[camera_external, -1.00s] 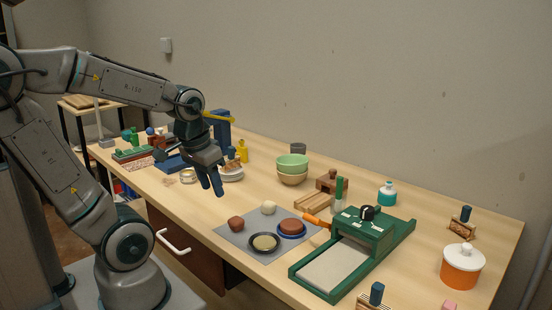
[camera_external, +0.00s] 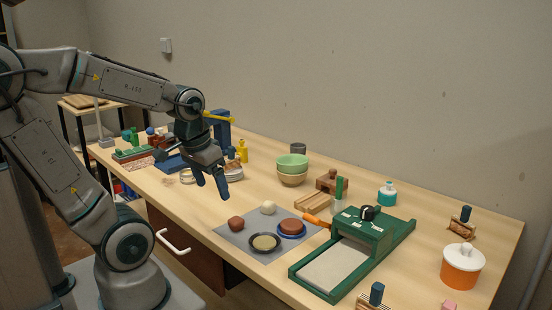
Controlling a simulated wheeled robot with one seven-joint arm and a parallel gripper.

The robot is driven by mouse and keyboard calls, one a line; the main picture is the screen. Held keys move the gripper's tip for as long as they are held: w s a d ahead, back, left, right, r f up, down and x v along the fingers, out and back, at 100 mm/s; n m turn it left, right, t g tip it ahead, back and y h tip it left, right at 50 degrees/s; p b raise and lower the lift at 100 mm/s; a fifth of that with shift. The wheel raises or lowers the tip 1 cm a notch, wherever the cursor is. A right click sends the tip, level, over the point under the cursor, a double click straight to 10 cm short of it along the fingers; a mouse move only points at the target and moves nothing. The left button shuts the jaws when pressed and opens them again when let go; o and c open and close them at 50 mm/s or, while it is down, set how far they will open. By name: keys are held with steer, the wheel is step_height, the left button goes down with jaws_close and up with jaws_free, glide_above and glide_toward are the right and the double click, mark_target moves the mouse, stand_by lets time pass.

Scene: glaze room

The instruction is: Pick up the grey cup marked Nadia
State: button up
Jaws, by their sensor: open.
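A small dark grey cup (camera_external: 298,148) stands near the back of the table, behind the stacked bowls. Its lower part is hidden by the bowls, and no name can be read on it from here. My gripper (camera_external: 212,190) is open and empty, pointing down above the table's left-middle part. It is well to the left of the grey cup and nearer the front edge, apart from it.
A green bowl (camera_external: 292,161) sits in a tan bowl (camera_external: 292,180) in front of the cup. A grey mat (camera_external: 233,235) with clay lumps and dishes lies at the front. A green slab press (camera_external: 310,288) fills the right. A yellow bottle (camera_external: 243,152) stands behind my gripper.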

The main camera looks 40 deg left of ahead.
steer(key=w+a+r+p, duration=0.15)
steer(key=w+r, duration=0.25)
steer(key=w, duration=0.6)
steer(key=n+t+y+p, duration=0.1)
steer(key=n+t+p, duration=0.1)
steer(key=t+p, duration=0.15)
glide_above(298, 146)
steer(key=s+d, duration=0.2)
steer(key=s, duration=0.4)
steer(key=f, duration=0.1)
steer(key=shift+g, duration=0.35)
steer(key=p+x, duration=0.1)
steer(key=x, duration=0.3)
steer(key=p+x, duration=0.1)
steer(key=x, duration=0.3)
steer(key=shift+s+a, duration=0.1)
steer(key=shift+a, duration=0.1)
steer(key=p+x, duration=0.1)
steer(key=x, duration=0.1)
steer(key=p+x, duration=0.1)
steer(key=x, duration=0.1)
steer(key=shift+a+r, duration=0.15)
steer(key=shift+a, duration=0.2)
steer(key=shift+x, duration=0.75)
steer(key=shift+r, duration=0.1)
steer(key=c, duration=1.1)
